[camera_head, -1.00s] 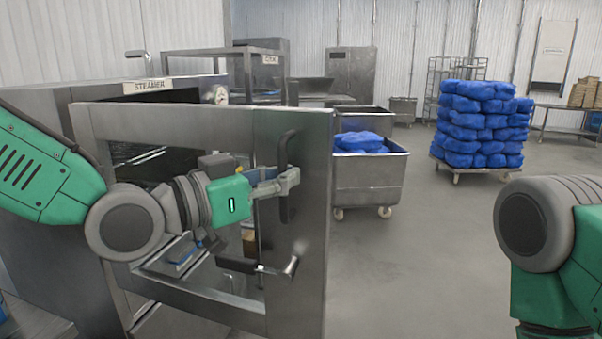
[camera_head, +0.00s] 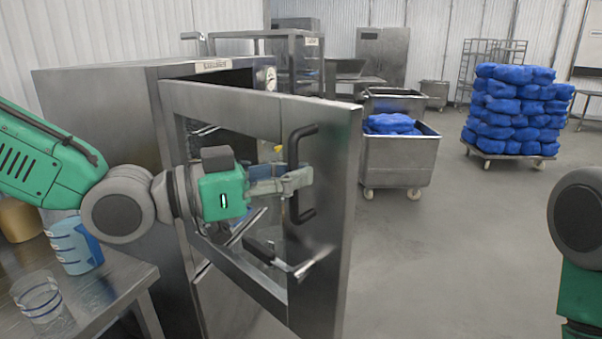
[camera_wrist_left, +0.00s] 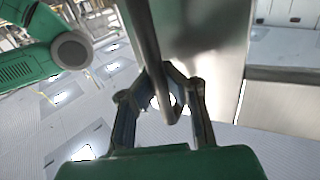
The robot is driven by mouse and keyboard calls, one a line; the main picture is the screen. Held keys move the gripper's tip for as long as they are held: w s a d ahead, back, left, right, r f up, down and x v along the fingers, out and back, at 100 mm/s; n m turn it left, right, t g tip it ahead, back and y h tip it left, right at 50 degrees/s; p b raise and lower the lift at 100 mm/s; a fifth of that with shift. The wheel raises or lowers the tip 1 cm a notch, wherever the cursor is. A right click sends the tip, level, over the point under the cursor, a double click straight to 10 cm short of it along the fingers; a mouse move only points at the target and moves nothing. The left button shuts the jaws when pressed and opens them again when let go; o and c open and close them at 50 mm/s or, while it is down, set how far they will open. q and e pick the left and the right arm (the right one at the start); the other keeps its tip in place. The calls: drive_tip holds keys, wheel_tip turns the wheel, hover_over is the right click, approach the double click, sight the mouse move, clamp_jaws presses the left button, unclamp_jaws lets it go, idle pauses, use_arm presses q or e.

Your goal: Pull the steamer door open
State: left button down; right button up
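The steamer (camera_head: 110,98) is a steel cabinet on the left with a label on its top front edge. Its windowed steel door (camera_head: 335,150) stands partly open, swung out toward me. The dark upright door handle (camera_head: 306,213) is near the door's free edge. My left gripper (camera_head: 295,182) is at this handle, its fingers closed around the bar. In the left wrist view, the handle bar (camera_wrist_left: 140,30) runs down between the two fingers (camera_wrist_left: 163,80). A lever with a metal end (camera_head: 305,268) shows lower on the door. My right arm shows at the right edge; its gripper is outside the view.
A steel table (camera_head: 125,275) at lower left holds a blue-marked jug (camera_head: 72,245) and a clear measuring cup (camera_head: 42,298), close under my left arm. A wheeled steel bin (camera_head: 400,160) and a cart of blue bags (camera_head: 510,110) stand behind. Floor right of the door is clear.

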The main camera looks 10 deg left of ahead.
use_arm(q)
drive_tip(key=shift+w+a+r, duration=0.1)
drive_tip(key=shift+w+r, duration=0.05)
drive_tip(key=shift+r, duration=0.1)
drive_tip(key=c, duration=1.6)
unclamp_jaws()
drive_tip(key=shift+a, duration=0.1)
drive_tip(key=shift+a+f, duration=0.15)
drive_tip(key=shift+a, duration=0.15)
use_arm(e)
drive_tip(key=shift+a, duration=0.3)
drive_tip(key=shift+r, duration=0.1)
use_arm(q)
drive_tip(key=shift+v, duration=5.8)
use_arm(e)
drive_tip(key=shift+d, duration=0.25)
use_arm(q)
drive_tip(key=shift+a+f, duration=0.1)
